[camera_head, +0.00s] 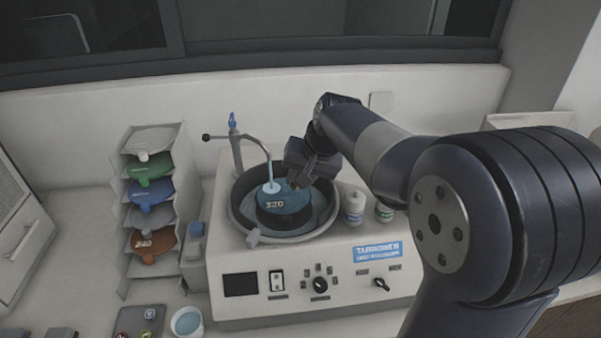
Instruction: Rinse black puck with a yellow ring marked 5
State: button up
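My gripper (302,182) is over the basin of the grinding machine (235,250), just right of the faucet (257,146). Its fingers are small, dark and partly hidden, so I cannot tell whether they are open or shut. A small tan-yellow spot shows at the fingertips, but I cannot make out a puck or a 5 there. A blue disc marked 320 (290,204) lies in the basin (318,224). The faucet's spout ends over the disc, with a pale blue patch below it that looks like water.
A rack (124,224) of coloured discs stands left of the machine. A dark tray (128,331) with small round pieces and a white cup of bluish liquid (187,322) sit at the front left. Two small bottles (354,207) (384,211) stand right of the basin.

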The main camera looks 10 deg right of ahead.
jog(key=shift+r+p, duration=0.15)
jog(key=shift+p, duration=0.15)
jog(key=s+g+h, duration=0.1)
jog(key=g, duration=0.1)
jog(key=r+g+h, duration=0.1)
jog(key=g+h, duration=0.1)
jog(key=shift+s, duration=0.4)
